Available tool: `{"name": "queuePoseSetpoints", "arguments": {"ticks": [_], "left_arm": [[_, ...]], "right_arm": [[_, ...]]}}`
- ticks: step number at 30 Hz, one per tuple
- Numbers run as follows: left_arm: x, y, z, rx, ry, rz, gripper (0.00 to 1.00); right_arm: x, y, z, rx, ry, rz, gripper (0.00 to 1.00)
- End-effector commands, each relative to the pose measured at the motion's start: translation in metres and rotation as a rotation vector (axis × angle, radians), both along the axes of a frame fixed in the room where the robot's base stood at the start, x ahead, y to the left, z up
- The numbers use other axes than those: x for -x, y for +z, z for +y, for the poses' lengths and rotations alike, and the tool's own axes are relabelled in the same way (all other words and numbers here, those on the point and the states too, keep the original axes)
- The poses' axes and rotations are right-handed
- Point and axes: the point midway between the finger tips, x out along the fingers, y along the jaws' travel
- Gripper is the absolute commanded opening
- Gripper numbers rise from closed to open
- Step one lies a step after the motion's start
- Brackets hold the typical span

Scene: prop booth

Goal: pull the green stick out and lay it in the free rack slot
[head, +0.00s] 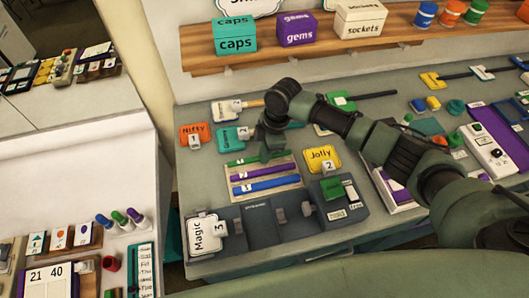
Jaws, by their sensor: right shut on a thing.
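My right gripper (268,155) reaches in from the right and points down, shut on the green stick (240,161). The green stick lies level along the back edge of a pale rack (297,183). I cannot tell whether it rests in the back slot or hangs just above it. A purple stick (262,172) and a blue stick (266,185) lie in the rack in front of it, roughly parallel to it. The gripper hides part of the green stick. My left gripper is not in view.
A dark grey divided box (262,228) stands in front of the rack, with a white "Magic" card (204,233) at its left. A yellow "Jolly" card (323,159) lies right of the rack. Orange (195,135) and teal (232,138) cards lie behind left.

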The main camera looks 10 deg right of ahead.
Motion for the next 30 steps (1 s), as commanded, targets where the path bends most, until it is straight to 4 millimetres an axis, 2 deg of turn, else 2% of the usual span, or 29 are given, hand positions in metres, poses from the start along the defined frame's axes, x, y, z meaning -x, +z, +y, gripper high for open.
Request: {"name": "queuePoseSetpoints", "arguments": {"ticks": [30], "left_arm": [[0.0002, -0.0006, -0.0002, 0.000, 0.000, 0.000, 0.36]], "right_arm": [[0.0000, -0.0069, 0.0002, 0.000, 0.001, 0.000, 0.00]]}}
